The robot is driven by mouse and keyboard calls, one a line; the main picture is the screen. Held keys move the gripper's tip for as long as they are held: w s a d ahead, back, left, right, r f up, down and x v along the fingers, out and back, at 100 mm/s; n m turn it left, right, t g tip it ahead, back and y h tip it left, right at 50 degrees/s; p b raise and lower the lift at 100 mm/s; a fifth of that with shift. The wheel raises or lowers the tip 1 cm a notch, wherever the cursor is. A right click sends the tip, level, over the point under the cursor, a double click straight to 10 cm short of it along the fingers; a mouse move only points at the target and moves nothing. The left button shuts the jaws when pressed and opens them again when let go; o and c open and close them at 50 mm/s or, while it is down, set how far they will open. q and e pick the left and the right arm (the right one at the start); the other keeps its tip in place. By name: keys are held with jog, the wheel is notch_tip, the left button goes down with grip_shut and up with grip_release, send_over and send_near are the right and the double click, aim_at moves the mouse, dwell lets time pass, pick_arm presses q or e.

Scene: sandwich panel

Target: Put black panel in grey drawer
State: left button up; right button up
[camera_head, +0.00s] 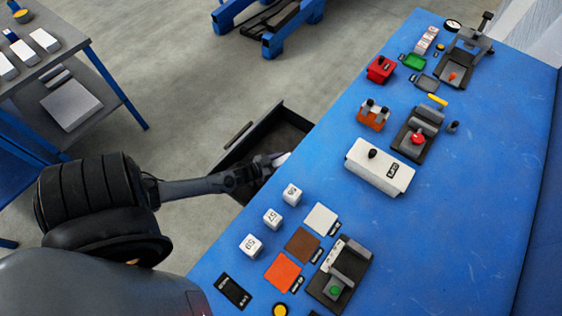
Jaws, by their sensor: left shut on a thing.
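The dark grey drawer (293,116) stands open at the left edge of the blue table, with its handle bar (238,133) on the outer side. My left gripper (277,161) reaches in from the left over the open drawer, near the table edge. It is shut on a dark thing that I take for the black panel, but its outline is hard to make out against the dark drawer inside. I cannot tell whether it touches the drawer floor. My right gripper is not in view.
On the blue table (440,215) lie a white panel (321,219), a brown panel (302,244), an orange panel (283,273) and a flat black rectangle (233,291). White cubes (272,219) line the edge near my arm. A white box (380,167) and several devices stand farther right.

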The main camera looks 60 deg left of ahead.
pick_arm(q)
jog(key=o, duration=1.1)
jog(key=shift+s+r+p, duration=0.25)
jog(key=shift+s+p, duration=0.1)
jog(key=shift+s, duration=0.15)
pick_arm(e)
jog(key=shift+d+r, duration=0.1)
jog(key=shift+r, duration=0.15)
pick_arm(q)
jog(key=p+v, duration=0.1)
jog(key=v, duration=0.4)
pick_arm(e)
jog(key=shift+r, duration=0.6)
pick_arm(q)
jog(key=shift+s+r, duration=0.15)
jog(key=shift+s, duration=0.55)
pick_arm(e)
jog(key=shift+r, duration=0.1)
